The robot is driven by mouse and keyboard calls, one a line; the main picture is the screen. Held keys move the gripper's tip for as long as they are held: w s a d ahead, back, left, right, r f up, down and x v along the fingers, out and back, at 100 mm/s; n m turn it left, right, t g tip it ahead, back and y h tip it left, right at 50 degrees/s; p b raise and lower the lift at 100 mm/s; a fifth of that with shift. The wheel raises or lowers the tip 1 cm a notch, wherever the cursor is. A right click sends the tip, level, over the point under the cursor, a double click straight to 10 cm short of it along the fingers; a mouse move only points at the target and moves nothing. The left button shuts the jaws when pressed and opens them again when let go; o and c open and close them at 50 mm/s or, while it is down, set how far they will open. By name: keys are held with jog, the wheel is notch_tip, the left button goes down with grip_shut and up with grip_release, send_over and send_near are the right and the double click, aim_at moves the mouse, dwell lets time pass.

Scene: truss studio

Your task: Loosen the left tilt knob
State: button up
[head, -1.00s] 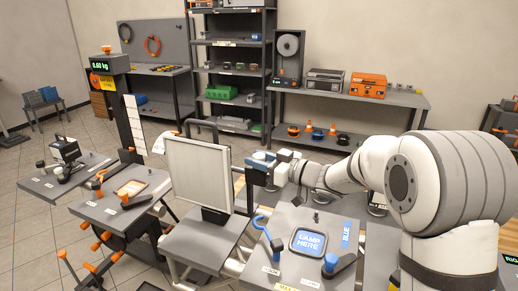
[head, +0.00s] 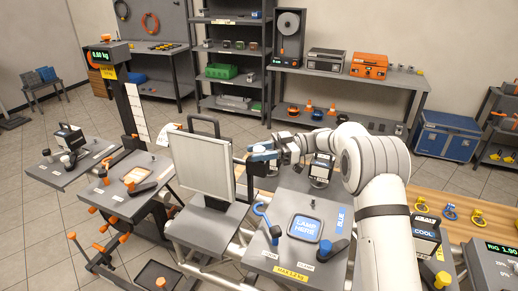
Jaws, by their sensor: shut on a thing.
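The white light panel (head: 203,166) stands upright on a grey stand left of centre in the head view, with a black handle on top. My gripper (head: 254,155) reaches in from the right to the panel's right edge. Its jaws are shut on a small dark knob (head: 239,161) at the side of the panel. The jaws hide most of this knob, and its turn angle cannot be told. A blue and white part (head: 262,147) shows at the jaws.
A scale post (head: 134,113) and orange-knobbed stand (head: 133,183) stand left.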

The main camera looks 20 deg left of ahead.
jog(key=shift+n+g+h, duration=0.6)
jog(key=shift+g, duration=0.2)
jog(key=o, duration=0.9)
jog(key=shift+o, duration=0.2)
